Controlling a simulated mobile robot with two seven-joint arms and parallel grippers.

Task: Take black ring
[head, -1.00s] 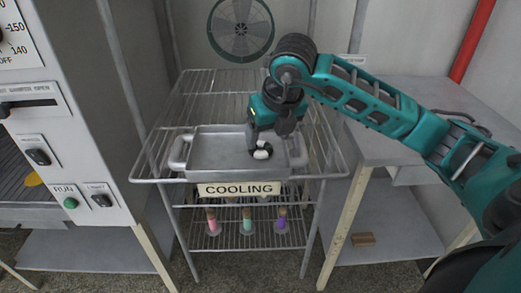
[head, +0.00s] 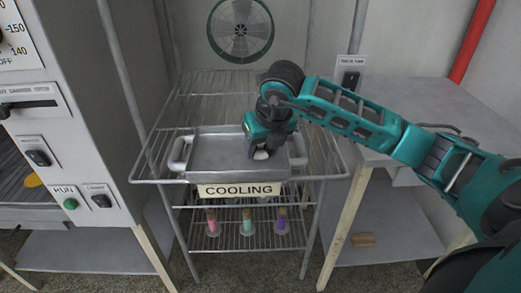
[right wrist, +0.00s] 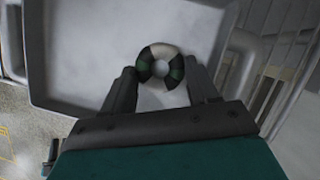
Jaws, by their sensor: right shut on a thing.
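The black ring (right wrist: 160,66) is in the right wrist view, with a white part at its far side and dark greenish parts where the fingers touch. My right gripper (right wrist: 161,77) is shut on it, one finger on each side. In the head view the gripper (head: 262,152) is low over the right part of the grey metal tray (head: 213,158), and only the pale part of the ring (head: 261,155) shows below it. I cannot tell whether the ring touches the tray floor. My left gripper is not in view.
The tray has side handles and stands on a wire rack (head: 190,98) with a COOLING sign (head: 238,190). Several coloured tubes (head: 247,222) stand on the lower shelf. A control cabinet (head: 75,130) is at left, a grey table (head: 420,110) at right.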

